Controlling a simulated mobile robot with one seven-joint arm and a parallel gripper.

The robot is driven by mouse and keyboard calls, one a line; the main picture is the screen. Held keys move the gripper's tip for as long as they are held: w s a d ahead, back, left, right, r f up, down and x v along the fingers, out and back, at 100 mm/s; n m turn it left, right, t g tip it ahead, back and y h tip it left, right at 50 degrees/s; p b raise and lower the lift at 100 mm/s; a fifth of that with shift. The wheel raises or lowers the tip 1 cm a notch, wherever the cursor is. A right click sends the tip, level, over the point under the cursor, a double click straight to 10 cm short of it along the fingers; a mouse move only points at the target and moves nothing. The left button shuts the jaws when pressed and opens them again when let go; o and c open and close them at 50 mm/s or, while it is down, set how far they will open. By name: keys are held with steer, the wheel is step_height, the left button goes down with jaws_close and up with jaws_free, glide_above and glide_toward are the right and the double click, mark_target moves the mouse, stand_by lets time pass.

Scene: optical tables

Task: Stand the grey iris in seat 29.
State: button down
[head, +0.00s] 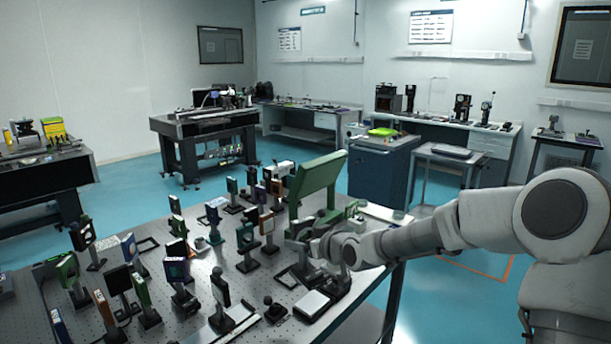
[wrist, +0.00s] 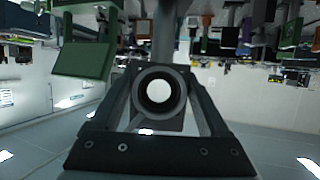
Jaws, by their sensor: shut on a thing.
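My gripper (head: 303,238) is above the right part of the near optical table (head: 215,262) in the head view. In the wrist view my gripper (wrist: 158,84) has its two fingers on either side of the grey iris (wrist: 160,71), a round ring with a bright hole, and is shut on it. A grey post runs from the ring toward the top of that picture. In the head view the iris is hard to tell apart from the gripper. No seat number is legible, so I cannot tell which seat is 29.
Many post-mounted optics crowd the near table's left and middle. A large green panel (head: 318,184) stands just behind my gripper. An empty dark square frame (head: 148,245) lies on the table. A pale flat box (head: 312,304) lies near the front right edge.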

steer(key=s+d+f+m+t+h+b, duration=0.1)
steer(key=s+d+f+m+h+b, duration=0.1)
steer(key=s+d+f, duration=0.4)
steer(key=s+d+f+m+t+h+b, duration=0.1)
steer(key=s+d+f+m+h+b, duration=0.1)
steer(key=s+d+f+m+h, duration=0.2)
steer(key=s+d+f+h, duration=0.1)
steer(key=s+d+f, duration=0.2)
steer(key=f, duration=0.5)
steer(key=shift+d+f, duration=0.3)
steer(key=shift+d, duration=0.3)
steer(key=shift+s, duration=0.1)
